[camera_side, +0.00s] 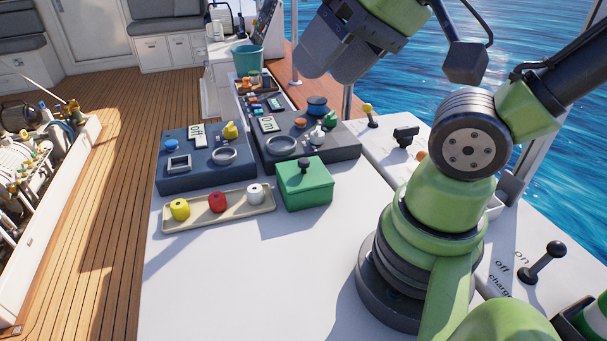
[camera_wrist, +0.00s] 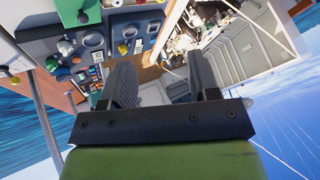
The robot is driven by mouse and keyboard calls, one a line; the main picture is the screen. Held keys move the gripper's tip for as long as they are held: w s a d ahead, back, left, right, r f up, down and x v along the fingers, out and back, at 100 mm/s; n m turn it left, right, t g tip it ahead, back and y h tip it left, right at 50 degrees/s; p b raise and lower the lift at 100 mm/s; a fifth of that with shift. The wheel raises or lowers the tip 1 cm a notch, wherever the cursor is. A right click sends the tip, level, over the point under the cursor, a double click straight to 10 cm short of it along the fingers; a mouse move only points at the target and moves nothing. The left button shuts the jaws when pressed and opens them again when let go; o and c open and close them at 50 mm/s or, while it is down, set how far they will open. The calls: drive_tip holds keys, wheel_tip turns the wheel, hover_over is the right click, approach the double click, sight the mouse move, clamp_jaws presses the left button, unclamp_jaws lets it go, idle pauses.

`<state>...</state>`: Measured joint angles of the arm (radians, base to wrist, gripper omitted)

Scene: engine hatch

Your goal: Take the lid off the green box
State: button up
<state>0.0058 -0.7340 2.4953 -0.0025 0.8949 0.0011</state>
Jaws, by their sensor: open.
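The green box (camera_side: 308,197) stands on the white worktop in the side view, with its green lid (camera_side: 320,172) on. A black knob (camera_side: 304,164) sits on top of the lid. Part of the green box also shows at the top left of the wrist view (camera_wrist: 72,8). My gripper (camera_side: 334,60) is high above the worktop, at the top of the side view, well apart from the box. In the wrist view its two dark fingers (camera_wrist: 163,72) are spread, with nothing between them.
A beige tray (camera_side: 236,215) with yellow, red and white spools lies left of the box. Two dark panels (camera_side: 172,184) (camera_side: 345,148) with dials and small parts stand behind. A teal bucket (camera_side: 247,58) is farther back. The front worktop (camera_side: 250,290) is clear.

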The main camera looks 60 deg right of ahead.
drive_tip(key=w+d+f+m+g+h, duration=0.2)
drive_tip(key=w+d+f+g, duration=0.1)
drive_tip(key=w+d+f, duration=0.4)
drive_tip(key=g, duration=0.3)
hover_over(304, 161)
drive_tip(key=shift+m+h, duration=0.3)
drive_tip(key=shift+h, duration=0.1)
wheel_tip(304, 161, down, 12)
drive_tip(key=shift+s+f, duration=0.1)
drive_tip(key=shift+f, duration=3)
drive_tip(key=c, duration=1)
